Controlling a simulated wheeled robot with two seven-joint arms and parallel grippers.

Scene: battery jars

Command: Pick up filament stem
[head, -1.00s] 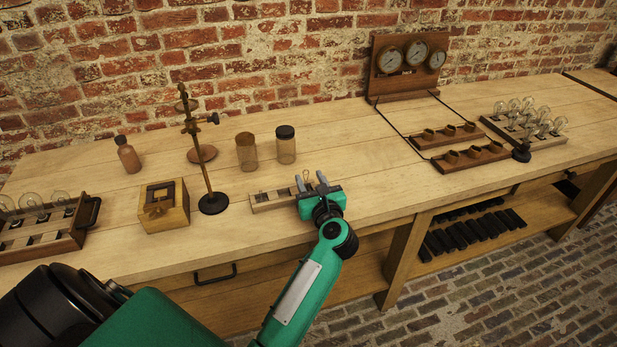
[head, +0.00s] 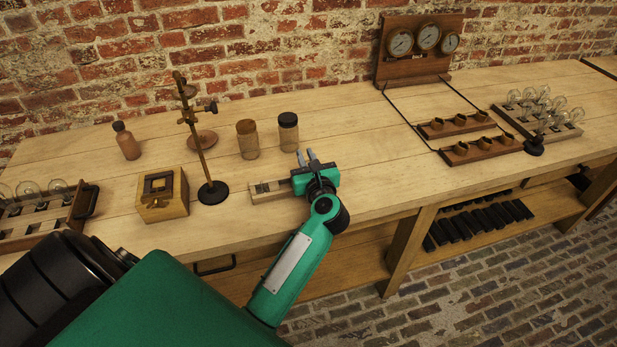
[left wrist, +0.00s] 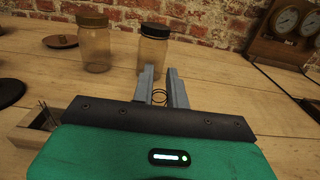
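My left gripper (head: 306,155) is over the bench at the right end of a small wooden stem holder (head: 263,192). In the left wrist view its two grey fingers (left wrist: 160,72) stand apart, with a clear gap. My right gripper is not in view.
A brass stand (head: 213,192) and a wooden box (head: 162,194) are to the left. A bulb rack (head: 40,225) is at far left. The bench to the right is clear up to the wired blocks (head: 480,150).

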